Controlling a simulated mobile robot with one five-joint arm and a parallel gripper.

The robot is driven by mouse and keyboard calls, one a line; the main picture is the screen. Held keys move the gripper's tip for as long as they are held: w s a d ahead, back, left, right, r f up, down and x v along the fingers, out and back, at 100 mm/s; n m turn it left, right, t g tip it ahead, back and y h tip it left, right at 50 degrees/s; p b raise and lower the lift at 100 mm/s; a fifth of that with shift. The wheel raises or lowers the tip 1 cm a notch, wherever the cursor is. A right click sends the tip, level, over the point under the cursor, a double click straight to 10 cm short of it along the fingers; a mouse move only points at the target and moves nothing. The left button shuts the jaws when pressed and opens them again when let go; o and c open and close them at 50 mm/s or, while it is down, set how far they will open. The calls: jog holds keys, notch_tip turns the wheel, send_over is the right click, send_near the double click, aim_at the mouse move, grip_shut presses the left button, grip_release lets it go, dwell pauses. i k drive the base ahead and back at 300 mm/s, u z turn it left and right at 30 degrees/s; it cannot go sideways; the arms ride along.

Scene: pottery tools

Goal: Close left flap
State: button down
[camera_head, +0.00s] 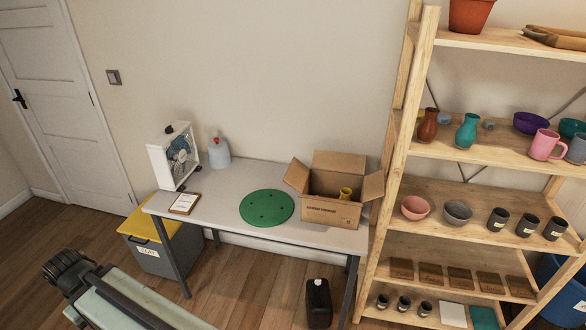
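An open cardboard box (330,214) stands at the right end of the grey table. Its left flap (297,176) is open and tilts outward to the left. The right flap (373,186) also stands open outward, and the back flap (340,163) stands up behind the opening. Parts of my own body show at the lower left, well away from the box. I see no gripper fingers in this view.
A green round mat (267,206) lies left of the box on the table (225,190). A clipboard (186,203), a white framed device (173,157) and a spray bottle (218,152) are further left. A wooden shelf (398,130) stands close to the box's right. A black canister (319,303) is on the floor.

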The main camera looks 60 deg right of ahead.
aim_at(297, 175)
jog(key=z, duration=0.35)
jog(key=i, duration=1)
jog(key=u, duration=0.05)
